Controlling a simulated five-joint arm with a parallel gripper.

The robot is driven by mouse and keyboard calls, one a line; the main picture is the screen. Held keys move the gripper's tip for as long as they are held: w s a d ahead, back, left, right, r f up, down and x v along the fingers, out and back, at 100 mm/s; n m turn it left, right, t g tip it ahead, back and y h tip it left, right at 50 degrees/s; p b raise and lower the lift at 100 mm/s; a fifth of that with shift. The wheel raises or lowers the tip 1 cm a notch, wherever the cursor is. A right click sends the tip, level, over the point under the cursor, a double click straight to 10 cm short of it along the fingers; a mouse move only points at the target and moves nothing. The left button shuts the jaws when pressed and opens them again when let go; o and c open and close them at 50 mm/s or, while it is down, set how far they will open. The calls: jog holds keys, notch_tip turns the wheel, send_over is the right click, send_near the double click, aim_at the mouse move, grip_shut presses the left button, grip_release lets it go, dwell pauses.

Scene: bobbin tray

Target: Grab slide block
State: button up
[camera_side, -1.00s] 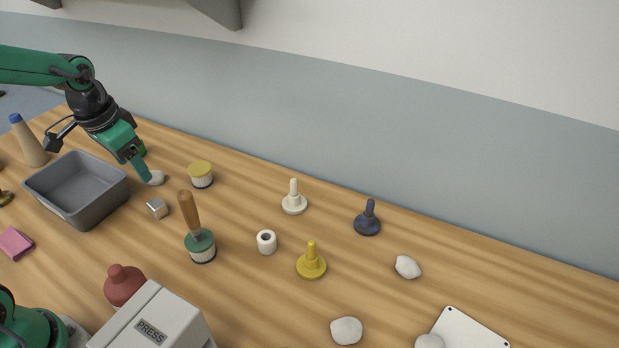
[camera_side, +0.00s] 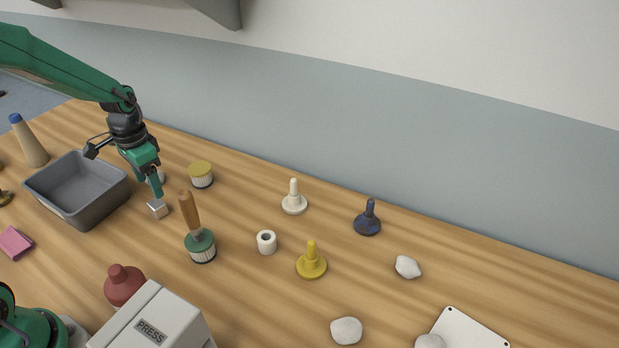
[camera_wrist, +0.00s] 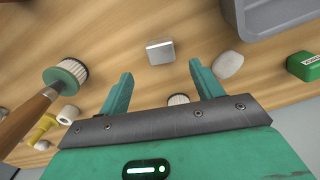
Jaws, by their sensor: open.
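The slide block is a small silver metal block (camera_side: 157,209) on the wooden table, right of the grey bin. In the wrist view the block (camera_wrist: 160,51) lies ahead of the fingertips, between their two lines. My gripper (camera_side: 158,192) is just above and behind the block in the side view, pointing down. In the wrist view my gripper (camera_wrist: 160,78) shows two green fingers spread apart with nothing held between them. I cannot tell from the side view whether a finger touches the block.
A grey bin (camera_side: 30,186) stands left of the block. A wooden-handled brush (camera_side: 201,246) stands close on the right, with a yellow-topped brush (camera_side: 201,175) behind. A white stone (camera_wrist: 228,65) lies near my fingers.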

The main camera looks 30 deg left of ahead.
aim_at(156, 203)
jog(key=shift+f, duration=1.3)
jog(key=shift+a+f, duration=0.1)
jog(key=shift+f, duration=2.45)
jog(key=c, duration=1.1)
jog(key=shift+c, duration=0.2)
jog(key=shift+r, duration=0.15)
jog(key=shift+r, duration=4.9)
